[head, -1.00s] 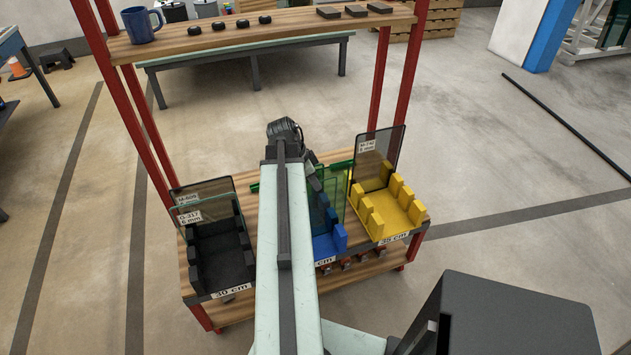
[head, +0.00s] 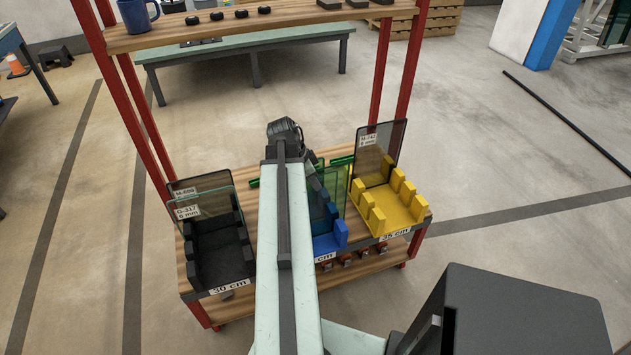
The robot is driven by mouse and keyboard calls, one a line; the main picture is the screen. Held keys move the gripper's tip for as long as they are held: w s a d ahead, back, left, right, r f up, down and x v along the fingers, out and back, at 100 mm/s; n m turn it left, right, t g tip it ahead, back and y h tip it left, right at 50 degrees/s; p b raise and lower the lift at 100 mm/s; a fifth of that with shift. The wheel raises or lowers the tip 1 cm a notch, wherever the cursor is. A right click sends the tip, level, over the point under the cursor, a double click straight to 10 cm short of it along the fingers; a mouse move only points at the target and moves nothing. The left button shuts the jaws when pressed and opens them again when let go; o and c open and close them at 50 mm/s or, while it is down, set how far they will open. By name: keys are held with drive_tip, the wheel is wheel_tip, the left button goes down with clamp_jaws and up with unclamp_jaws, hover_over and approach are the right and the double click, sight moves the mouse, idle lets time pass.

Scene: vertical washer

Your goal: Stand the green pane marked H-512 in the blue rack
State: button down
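The blue rack (head: 340,236) stands on the wooden shelf, partly hidden behind my arm. A green-tinted pane (head: 337,187) shows upright at the blue rack, just right of my arm. A bluish pane is close in front of it. No label is readable on either, so I cannot tell which is H-512. My gripper (head: 314,168) is mostly hidden behind my arm, near the top of these panes. Green bars stick out on both sides there. I cannot tell whether its fingers are open or hold a pane.
A black rack (head: 222,262) at left holds panes (head: 200,190), one marked G-317. A yellow rack (head: 405,205) at right holds a dark pane (head: 381,150). Red posts (head: 392,85) frame the shelf. A blue mug (head: 138,15) and black pucks stand on the upper shelf.

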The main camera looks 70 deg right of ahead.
drive_tip(key=shift+f+b, duration=0.5)
drive_tip(key=shift+f, duration=0.05)
drive_tip(key=c, duration=1.6)
unclamp_jaws()
drive_tip(key=shift+o, duration=0.2)
drive_tip(key=p+v, duration=0.7)
drive_tip(key=v, duration=0.1)
drive_tip(key=shift+r+p, duration=0.1)
drive_tip(key=shift+p, duration=0.2)
wheel_tip(320, 180, up, 10)
drive_tip(key=p, duration=0.9)
drive_tip(key=shift+p, duration=0.35)
